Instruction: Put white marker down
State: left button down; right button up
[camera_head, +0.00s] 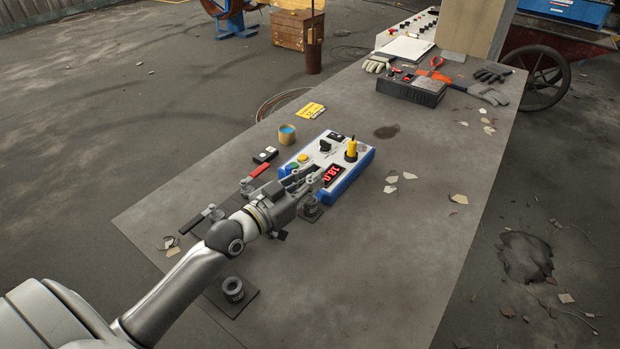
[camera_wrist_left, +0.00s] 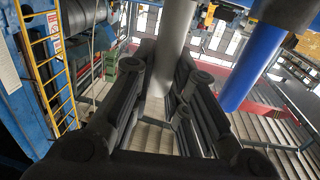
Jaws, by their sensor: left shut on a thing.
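My left gripper (camera_head: 306,183) reaches in from the lower left, over the near left side of a blue and white control box (camera_head: 342,185). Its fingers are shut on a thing. My right gripper is not in view.
A black box (camera_head: 412,88) and gloves (camera_head: 378,62) lie farther back. The table's right front is mostly clear.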

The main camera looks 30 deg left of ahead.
pick_arm(q)
jog(key=shift+f, duration=0.15)
jog(key=c, duration=1.4)
grip_release()
jog(key=shift+c, duration=0.2)
jog(key=shift+s+r, duration=0.1)
jog(key=shift+r, duration=0.1)
jog(key=b+v, duration=0.2)
jog(key=v, duration=0.9)
jog(key=shift+s+a, duration=0.2)
jog(key=shift+s, duration=0.2)
jog(key=shift+r, duration=0.1)
